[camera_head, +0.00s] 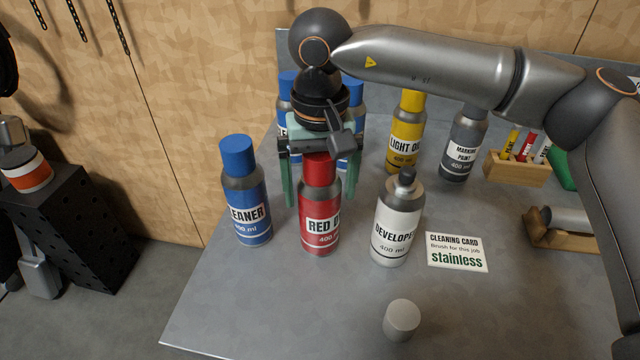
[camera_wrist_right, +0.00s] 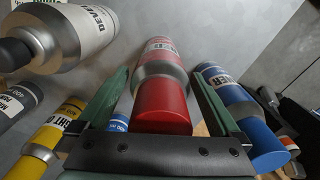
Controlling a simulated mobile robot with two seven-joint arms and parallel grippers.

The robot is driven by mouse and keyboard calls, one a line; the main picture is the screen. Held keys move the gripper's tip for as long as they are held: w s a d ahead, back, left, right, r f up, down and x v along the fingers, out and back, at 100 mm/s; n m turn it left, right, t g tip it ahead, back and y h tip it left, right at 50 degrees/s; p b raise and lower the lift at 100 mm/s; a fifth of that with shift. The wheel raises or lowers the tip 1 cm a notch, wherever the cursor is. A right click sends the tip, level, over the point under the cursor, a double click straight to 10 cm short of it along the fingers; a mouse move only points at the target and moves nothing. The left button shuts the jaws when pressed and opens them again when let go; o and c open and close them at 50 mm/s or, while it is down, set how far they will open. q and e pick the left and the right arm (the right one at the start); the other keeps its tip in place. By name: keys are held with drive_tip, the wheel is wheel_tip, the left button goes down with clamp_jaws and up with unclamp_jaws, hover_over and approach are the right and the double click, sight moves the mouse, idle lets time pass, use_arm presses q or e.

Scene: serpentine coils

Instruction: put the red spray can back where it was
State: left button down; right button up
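The red spray can (camera_head: 320,220) stands upright on the grey table, between a blue cleaner can (camera_head: 246,195) and a white-grey developer can (camera_head: 396,225). My right gripper (camera_head: 320,202) points down over the red can, with its green fingers apart on either side of the can's upper part. In the right wrist view, the red can (camera_wrist_right: 162,92) lies between the two fingers, with gaps showing beside it. The developer can's black nozzle is bare. My left gripper is not in view.
Blue cans (camera_head: 287,95) stand behind the gripper. A yellow light oil can (camera_head: 405,135) and a grey marking paint can (camera_head: 463,145) stand at the back. A cleaning card (camera_head: 457,252) and a grey cap (camera_head: 402,319) lie in front. The front left tabletop is clear.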

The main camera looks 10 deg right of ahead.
wheel_tip(320, 180, up, 12)
drive_tip(key=shift+r+p, duration=0.2)
drive_tip(key=shift+p, duration=0.3)
idle(0.4)
